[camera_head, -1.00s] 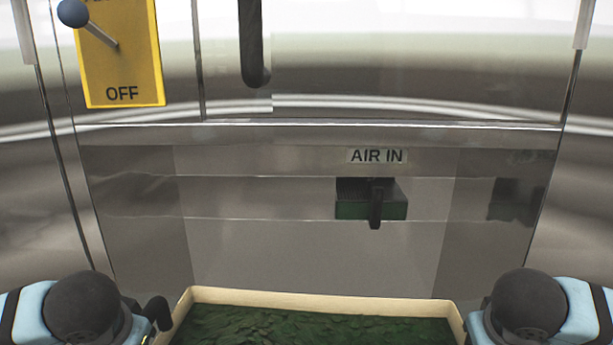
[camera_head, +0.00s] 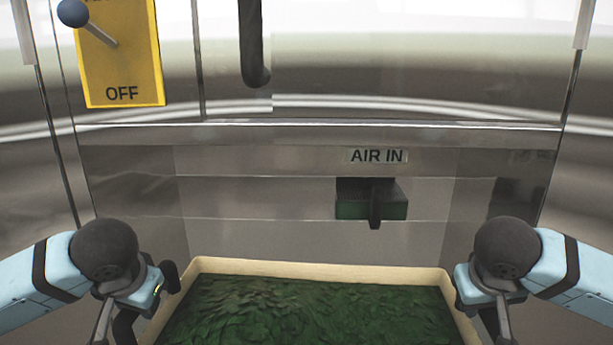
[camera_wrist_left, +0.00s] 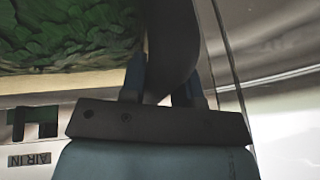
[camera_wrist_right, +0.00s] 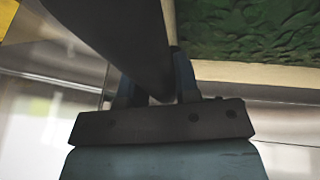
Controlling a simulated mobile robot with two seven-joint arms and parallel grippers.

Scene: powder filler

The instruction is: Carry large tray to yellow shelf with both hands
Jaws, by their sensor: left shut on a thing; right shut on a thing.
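The large tray (camera_head: 320,270) has a cream rim and is filled with a dark green, leaf-like mass. It lies at the bottom middle of the head view, between my two arms, with its near side cut off. In the left wrist view my left gripper (camera_wrist_left: 160,85) is shut on a thick dark handle at the tray's side. In the right wrist view my right gripper (camera_wrist_right: 155,85) is shut on a similar dark handle beside the tray rim (camera_wrist_right: 260,75). In the head view both sets of fingertips are hidden. No yellow shelf shows clearly.
A steel machine front stands just beyond the tray, with an AIR IN label (camera_head: 376,156) above a dark green recessed block (camera_head: 390,209). A yellow OFF panel (camera_head: 122,60) with a lever is at upper left. A dark vertical handle (camera_head: 251,45) hangs at top middle.

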